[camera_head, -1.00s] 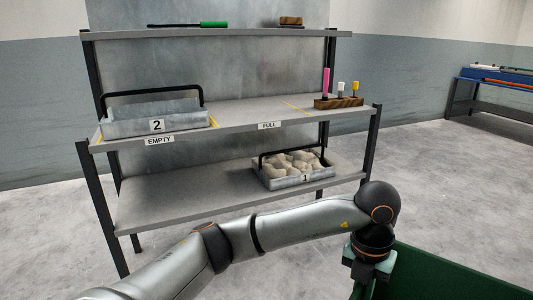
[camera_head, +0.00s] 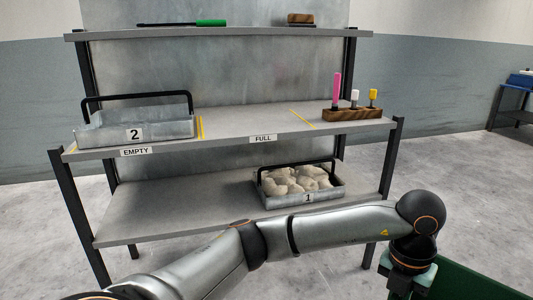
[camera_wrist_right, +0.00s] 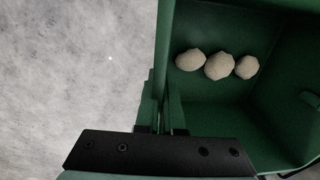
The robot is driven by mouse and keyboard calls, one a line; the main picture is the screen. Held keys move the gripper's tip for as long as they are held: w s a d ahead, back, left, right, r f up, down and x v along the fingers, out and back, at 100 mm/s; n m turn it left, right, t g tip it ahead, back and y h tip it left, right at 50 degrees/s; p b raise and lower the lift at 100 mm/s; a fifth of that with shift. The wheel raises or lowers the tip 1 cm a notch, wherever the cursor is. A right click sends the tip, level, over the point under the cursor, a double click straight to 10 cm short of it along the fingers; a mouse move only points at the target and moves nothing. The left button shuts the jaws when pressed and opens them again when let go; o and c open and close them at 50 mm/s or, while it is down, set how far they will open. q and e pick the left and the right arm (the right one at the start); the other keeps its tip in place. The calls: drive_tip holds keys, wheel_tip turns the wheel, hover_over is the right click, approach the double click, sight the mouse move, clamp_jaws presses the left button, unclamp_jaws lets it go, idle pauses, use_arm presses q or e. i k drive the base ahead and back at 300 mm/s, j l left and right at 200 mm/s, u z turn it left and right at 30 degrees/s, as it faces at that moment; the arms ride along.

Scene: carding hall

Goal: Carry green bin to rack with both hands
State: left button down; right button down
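The green bin (camera_head: 468,283) shows only in part at the lower right of the head view. In the right wrist view the bin (camera_wrist_right: 215,115) holds three pale lumps (camera_wrist_right: 219,66). My left gripper (camera_head: 408,284) is at the bin's near left edge and appears closed on its wall; its fingertips are cut off by the frame. My right gripper (camera_wrist_right: 163,115) has its fingers on either side of the bin's wall, shut on it. The grey rack (camera_head: 235,120) stands ahead, beyond my left arm, apart from the bin.
On the rack's middle shelf stand tray 2 (camera_head: 134,135) at the EMPTY label and a wooden block with tools (camera_head: 353,114) at right. Tray 1 (camera_head: 309,198), full of pale lumps, is on the lower shelf. The shelf by the FULL label (camera_head: 263,139) is clear.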

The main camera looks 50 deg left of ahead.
sight(253, 122)
drive_tip(key=i, duration=1.45)
drive_tip(key=i+l+u, duration=0.1)
drive_tip(key=i+u, duration=0.3)
drive_tip(key=u, duration=2.25)
